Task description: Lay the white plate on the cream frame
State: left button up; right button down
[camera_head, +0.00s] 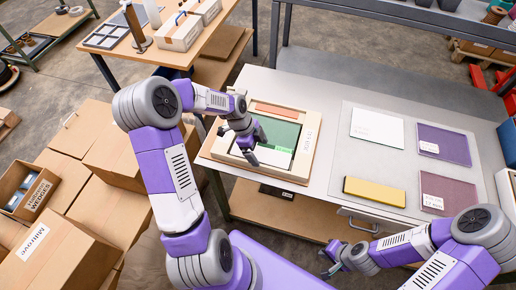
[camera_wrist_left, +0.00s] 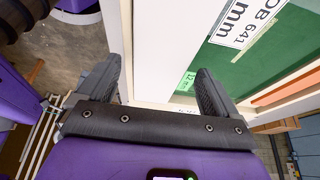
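The cream frame (camera_head: 303,152) lies on the left part of the grey table. Inside it are a green panel (camera_head: 281,133), an orange strip (camera_head: 276,110) and a white plate (camera_head: 273,156) along the near side. My left gripper (camera_head: 250,140) is over the left part of the frame, partly hiding it. In the left wrist view its two fingers (camera_wrist_left: 160,75) are spread with the white plate (camera_wrist_left: 165,40) seen between and beyond them; contact cannot be told. Another white plate (camera_head: 377,128) lies flat on the table at right. My right gripper (camera_head: 332,262) is low at the table's front, its fingers too small to judge.
On the table at right lie a purple plate (camera_head: 444,144), a darker mauve plate (camera_head: 446,194) and a yellow block (camera_head: 375,192). Cardboard boxes (camera_head: 85,130) stack at left. A wooden bench (camera_head: 160,50) stands behind. Bare table separates the frame and the plates.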

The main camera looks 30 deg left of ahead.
pick_arm(q)
jog(key=p+v, duration=0.1)
jog(key=v, duration=0.6)
jog(key=shift+a+r, duration=0.15)
jog(key=shift+r, duration=0.1)
jog(key=shift+s, duration=0.1)
dwell(0.4)
